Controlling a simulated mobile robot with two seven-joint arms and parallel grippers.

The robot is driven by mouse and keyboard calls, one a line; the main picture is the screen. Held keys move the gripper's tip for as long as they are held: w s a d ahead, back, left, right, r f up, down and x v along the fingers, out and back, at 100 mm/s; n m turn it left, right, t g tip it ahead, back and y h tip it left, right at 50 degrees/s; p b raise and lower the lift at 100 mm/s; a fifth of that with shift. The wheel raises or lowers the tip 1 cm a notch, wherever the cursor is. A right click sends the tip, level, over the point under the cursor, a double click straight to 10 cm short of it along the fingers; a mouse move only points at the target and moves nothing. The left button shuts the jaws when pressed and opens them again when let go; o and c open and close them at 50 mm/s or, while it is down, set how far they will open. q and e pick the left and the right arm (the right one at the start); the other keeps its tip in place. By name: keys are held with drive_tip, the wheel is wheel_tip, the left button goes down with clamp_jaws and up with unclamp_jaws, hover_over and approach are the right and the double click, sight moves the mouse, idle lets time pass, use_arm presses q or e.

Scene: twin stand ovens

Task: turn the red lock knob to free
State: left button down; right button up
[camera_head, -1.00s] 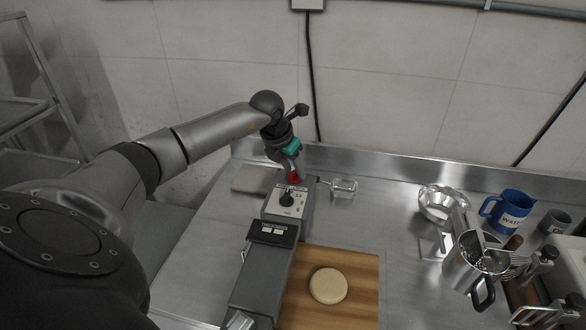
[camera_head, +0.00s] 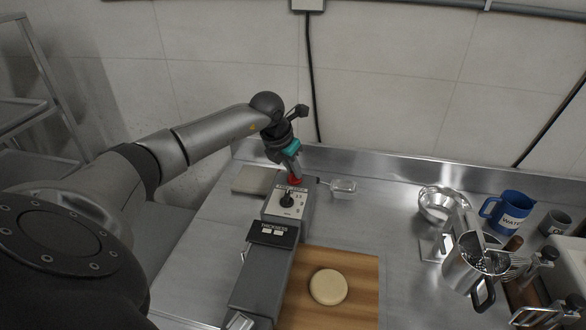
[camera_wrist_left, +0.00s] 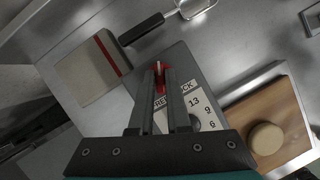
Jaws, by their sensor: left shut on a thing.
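The red lock knob (camera_head: 295,181) sits at the far end of a long grey machine (camera_head: 262,282), behind the white dial plate. My left gripper (camera_head: 292,174) reaches down over it from behind. In the left wrist view the two fingers of my left gripper (camera_wrist_left: 160,78) are shut on the red lock knob (camera_wrist_left: 161,66), one on each side. The fingers partly hide the knob and the lettering beside it. My right gripper is not in view.
A black dial (camera_head: 287,200) and a black thickness panel (camera_head: 273,233) lie nearer on the machine. A dough disc (camera_head: 328,286) rests on a wooden board (camera_head: 365,275). A steel bowl (camera_head: 440,203) stands farther right.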

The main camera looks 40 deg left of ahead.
use_arm(q)
drive_tip(key=shift+r+n+y+p, duration=0.1)
drive_tip(key=shift+n+y+p, duration=0.2)
drive_tip(key=shift+n+p, duration=0.35)
drive_tip(key=shift+d+n+y, duration=0.1)
drive_tip(key=shift+n+y, duration=0.2)
drive_tip(key=shift+n, duration=0.55)
drive_tip(key=c, duration=0.9)
unclamp_jaws()
